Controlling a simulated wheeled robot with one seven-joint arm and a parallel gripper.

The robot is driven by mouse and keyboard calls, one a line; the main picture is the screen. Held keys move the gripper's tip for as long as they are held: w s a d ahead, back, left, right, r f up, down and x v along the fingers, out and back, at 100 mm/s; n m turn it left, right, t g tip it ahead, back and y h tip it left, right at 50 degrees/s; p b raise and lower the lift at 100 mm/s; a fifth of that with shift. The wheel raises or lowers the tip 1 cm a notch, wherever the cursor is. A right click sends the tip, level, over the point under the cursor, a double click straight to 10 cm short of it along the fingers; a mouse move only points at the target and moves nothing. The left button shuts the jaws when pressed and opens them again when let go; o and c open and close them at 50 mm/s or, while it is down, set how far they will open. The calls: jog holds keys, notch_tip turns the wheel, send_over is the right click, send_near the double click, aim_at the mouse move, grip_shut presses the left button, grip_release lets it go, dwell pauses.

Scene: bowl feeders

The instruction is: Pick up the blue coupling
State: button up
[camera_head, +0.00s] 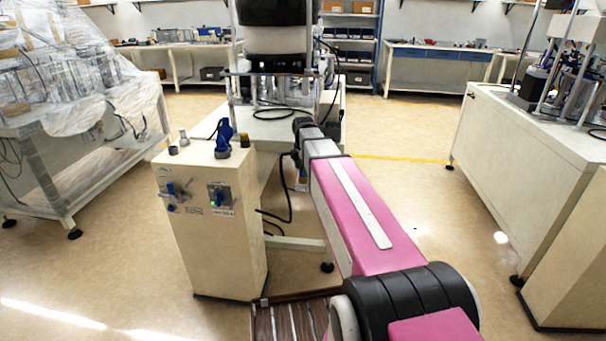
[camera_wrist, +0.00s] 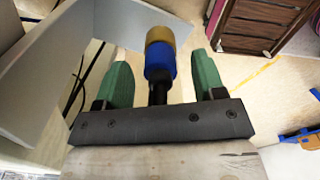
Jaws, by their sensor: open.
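The blue coupling (camera_wrist: 160,66) shows in the wrist view as a short blue cylinder with a gold-brown end and a dark stem. It lies between the two green fingers of my gripper (camera_wrist: 159,58), with a visible gap on each side. The gripper is open. In the head view my pink arm reaches forward to the right of a cream cabinet (camera_head: 213,225). Its dark wrist end shows near the bench, but the fingers and the coupling between them cannot be made out there.
A blue fitting (camera_head: 224,140) and small grey and gold-brown pieces stand on the cabinet top. A bench with a machine (camera_head: 275,112) is behind my wrist. A wrapped machine table (camera_head: 75,130) is left, and a white counter (camera_head: 540,135) right. Floor is clear between arm and counter.

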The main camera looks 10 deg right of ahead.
jog(key=c, duration=1.1)
jog(key=shift+r, duration=0.1)
